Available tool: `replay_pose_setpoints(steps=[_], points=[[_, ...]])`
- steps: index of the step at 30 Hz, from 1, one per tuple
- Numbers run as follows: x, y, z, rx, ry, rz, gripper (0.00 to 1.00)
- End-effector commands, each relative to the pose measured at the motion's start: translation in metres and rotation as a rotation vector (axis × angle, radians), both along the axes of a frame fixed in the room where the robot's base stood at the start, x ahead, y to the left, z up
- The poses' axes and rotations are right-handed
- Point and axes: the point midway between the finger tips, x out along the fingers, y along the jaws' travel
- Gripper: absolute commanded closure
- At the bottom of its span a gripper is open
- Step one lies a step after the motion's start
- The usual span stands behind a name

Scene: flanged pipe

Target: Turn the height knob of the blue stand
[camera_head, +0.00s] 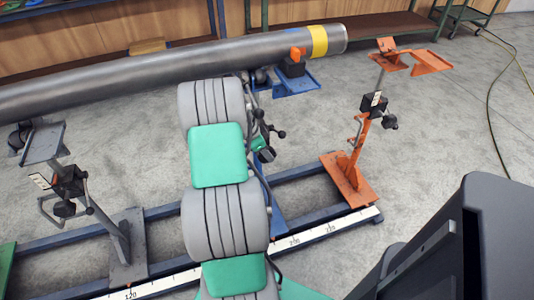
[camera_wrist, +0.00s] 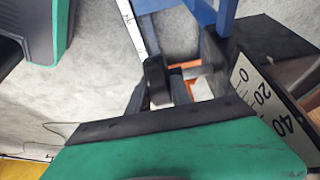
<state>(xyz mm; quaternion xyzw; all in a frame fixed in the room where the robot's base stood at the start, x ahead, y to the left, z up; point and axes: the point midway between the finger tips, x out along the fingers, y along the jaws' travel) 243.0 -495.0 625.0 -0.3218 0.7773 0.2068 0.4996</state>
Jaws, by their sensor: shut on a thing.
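The blue stand (camera_head: 296,82) holds up the pipe near its right end in the head view. Its post is largely hidden behind my arm. In the wrist view, the stand's black block with a white height scale (camera_wrist: 265,95) is at the right, and a short grey shaft reaches left from it. The dark height knob (camera_wrist: 156,78) is at the end of this shaft. My gripper (camera_wrist: 160,88) is shut on the knob, with a finger on either side. In the head view my gripper (camera_head: 264,152) shows only partly beside my arm.
A long grey pipe (camera_head: 150,75) with a yellow band crosses the back. An orange stand (camera_head: 350,175) is to the right, and a grey stand (camera_head: 125,240) to the left. The stands share a blue rail base with a white ruler (camera_head: 315,233). Floor at far right is clear, with a hose.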

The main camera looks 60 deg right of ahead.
Motion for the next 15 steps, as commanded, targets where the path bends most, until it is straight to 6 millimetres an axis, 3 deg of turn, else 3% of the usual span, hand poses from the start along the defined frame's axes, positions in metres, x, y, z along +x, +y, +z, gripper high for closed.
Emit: replay_pose_setpoints(steps=[15], points=[[0.0046, 0.0045, -0.0071, -0.253, 0.258, 0.005, 1.0]])
